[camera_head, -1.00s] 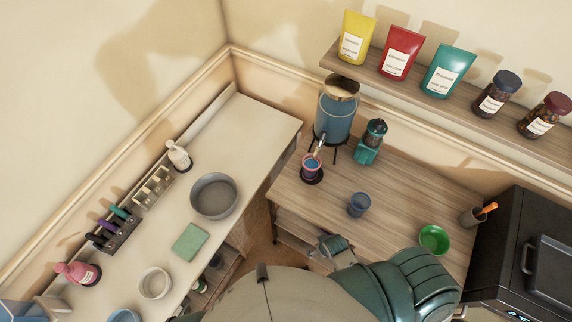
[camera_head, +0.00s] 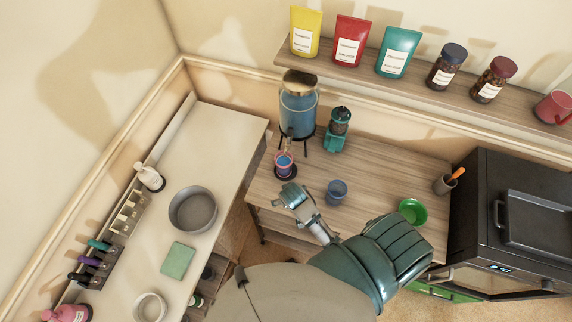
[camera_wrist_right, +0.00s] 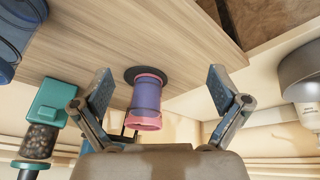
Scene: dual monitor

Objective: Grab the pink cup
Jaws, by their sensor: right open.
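A small cup with a pink rim and a blue-purple body (camera_head: 284,160) stands on a dark round coaster (camera_head: 285,173) under the dispenser's tap on the wooden counter. In the right wrist view the pink-rimmed cup (camera_wrist_right: 146,101) appears between the two fingers, beyond or level with the tips; the exact depth is unclear. My right gripper (camera_head: 289,194) is just in front of the cup in the head view. It is open and empty, and its fingers (camera_wrist_right: 159,72) are spread wide to both sides of the cup. My left gripper is out of view.
A blue dispenser (camera_head: 298,108) stands behind the cup, with a teal grinder (camera_head: 337,129) beside it. A blue cup (camera_head: 336,191) is right of the gripper, a green bowl (camera_head: 412,211) farther right. A reddish-pink mug (camera_head: 553,107) sits on the upper shelf.

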